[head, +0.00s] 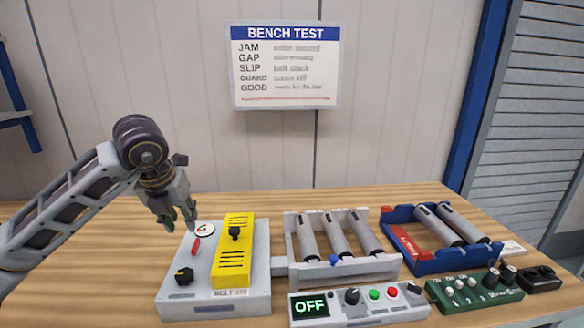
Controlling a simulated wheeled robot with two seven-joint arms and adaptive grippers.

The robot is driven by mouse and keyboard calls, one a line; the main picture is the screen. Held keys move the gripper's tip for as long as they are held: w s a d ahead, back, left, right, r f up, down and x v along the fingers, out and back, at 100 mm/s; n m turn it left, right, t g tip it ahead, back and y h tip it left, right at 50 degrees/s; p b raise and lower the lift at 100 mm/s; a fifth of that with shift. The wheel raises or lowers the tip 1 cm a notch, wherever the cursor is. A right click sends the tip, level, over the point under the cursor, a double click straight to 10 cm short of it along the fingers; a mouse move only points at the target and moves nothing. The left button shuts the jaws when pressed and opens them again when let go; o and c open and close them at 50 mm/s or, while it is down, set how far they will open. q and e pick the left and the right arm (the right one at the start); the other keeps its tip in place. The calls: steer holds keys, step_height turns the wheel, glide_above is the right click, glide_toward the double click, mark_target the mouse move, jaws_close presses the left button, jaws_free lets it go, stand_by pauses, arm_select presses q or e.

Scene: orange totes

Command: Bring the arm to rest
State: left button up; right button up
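My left arm comes in from the left, and its gripper (181,222) hangs above the back left corner of the grey belt unit (257,300). Its fingers point down, look apart and have nothing visible between them. I cannot tell whether they touch the unit. The unit carries a yellow slotted cover (232,262) with a black knob, a small round dial (204,230), a red lever (196,246) and a black knob (184,276). My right gripper is not in view.
A grey roller frame (343,271) stands right of the unit, with a control box (360,308) reading OFF in front. A blue tray (455,261) holding rollers and a green box (474,291) stand further right. A BENCH TEST sign (285,65) hangs behind. The back of the bench is clear.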

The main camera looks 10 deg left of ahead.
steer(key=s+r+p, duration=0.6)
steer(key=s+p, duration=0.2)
steer(key=p, duration=0.3)
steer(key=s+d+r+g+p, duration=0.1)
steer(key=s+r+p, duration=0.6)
steer(key=p, duration=0.3)
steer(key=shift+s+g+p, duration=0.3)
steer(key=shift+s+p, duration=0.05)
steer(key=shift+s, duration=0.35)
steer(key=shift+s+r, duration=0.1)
